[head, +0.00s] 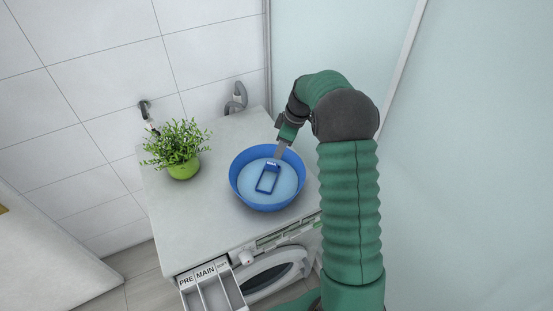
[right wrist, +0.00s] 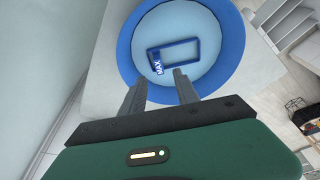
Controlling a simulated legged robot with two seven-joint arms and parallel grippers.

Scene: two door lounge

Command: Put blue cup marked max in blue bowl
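The blue bowl (head: 236,181) stands on the white top of the washing machine, and it fills the top of the right wrist view (right wrist: 128,68). The blue cup marked max (head: 267,179) is inside the bowl, on its pale blue bottom. It shows as a blue rectangular rim with a MAX label, also in the right wrist view (right wrist: 176,42). My right gripper (head: 280,152) reaches over the back right rim of the bowl. Its two fingers (right wrist: 160,77) are apart, with nothing between them, beside the label end of the cup. My left gripper is not in view.
A green potted plant (head: 182,168) stands left of the bowl on the washing machine top (head: 215,240). The open detergent drawer (head: 213,291) sticks out at the front. A tiled wall is behind, and a pale glass panel is at the right.

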